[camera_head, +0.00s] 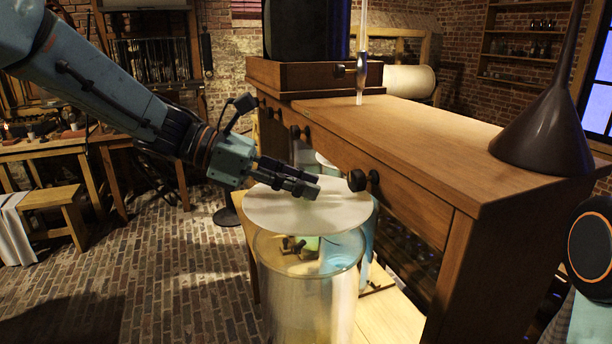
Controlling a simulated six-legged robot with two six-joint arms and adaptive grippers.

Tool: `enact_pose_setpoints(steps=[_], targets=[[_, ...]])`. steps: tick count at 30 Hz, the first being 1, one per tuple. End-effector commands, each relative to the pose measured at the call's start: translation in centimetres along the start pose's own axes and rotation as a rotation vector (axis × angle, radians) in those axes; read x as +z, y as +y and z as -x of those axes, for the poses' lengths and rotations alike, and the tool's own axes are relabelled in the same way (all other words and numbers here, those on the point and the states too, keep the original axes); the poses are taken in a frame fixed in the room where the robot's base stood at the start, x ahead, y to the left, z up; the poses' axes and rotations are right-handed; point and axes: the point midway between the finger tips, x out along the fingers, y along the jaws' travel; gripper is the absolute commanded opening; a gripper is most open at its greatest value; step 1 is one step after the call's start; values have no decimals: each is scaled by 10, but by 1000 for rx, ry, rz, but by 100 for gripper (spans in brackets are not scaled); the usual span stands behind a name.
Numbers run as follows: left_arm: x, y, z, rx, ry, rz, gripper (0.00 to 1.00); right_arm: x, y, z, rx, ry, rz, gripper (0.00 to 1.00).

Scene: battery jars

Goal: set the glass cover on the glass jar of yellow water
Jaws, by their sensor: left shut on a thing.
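The glass cover (345,212) is a pale, round, flat disc, held roughly level. My left gripper (304,188) is shut on it, with its fingers at the disc's upper side. A tall clear glass jar with a faint yellowish tint (305,308) stands below and nearer to me, its round rim open. The cover overlaps the rim's far side in the picture and looks raised above it; the exact gap is hard to tell. Small dark fittings and a bluish patch show through the jar's mouth. My right gripper is out of view.
A jar with blue contents (368,238) stands just behind, partly hidden by the cover. A wooden cabinet (440,150) with dark knobs rises close on the right, bearing a dark funnel (545,130). The brick floor (170,270) at left is open.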

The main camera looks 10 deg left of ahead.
Motion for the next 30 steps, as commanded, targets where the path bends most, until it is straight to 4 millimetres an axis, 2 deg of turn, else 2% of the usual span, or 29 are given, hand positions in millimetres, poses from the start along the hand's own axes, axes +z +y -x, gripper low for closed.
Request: enact_pose_setpoints(steps=[8, 22, 30], targets=[[-5, -1, -2, -4, -2, -3, 0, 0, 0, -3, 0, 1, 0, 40], [-45, 0, -20, -4, 0, -1, 0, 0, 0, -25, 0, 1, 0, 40], [-53, 0, -24, -4, -1, -2, 0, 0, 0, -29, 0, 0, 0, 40]])
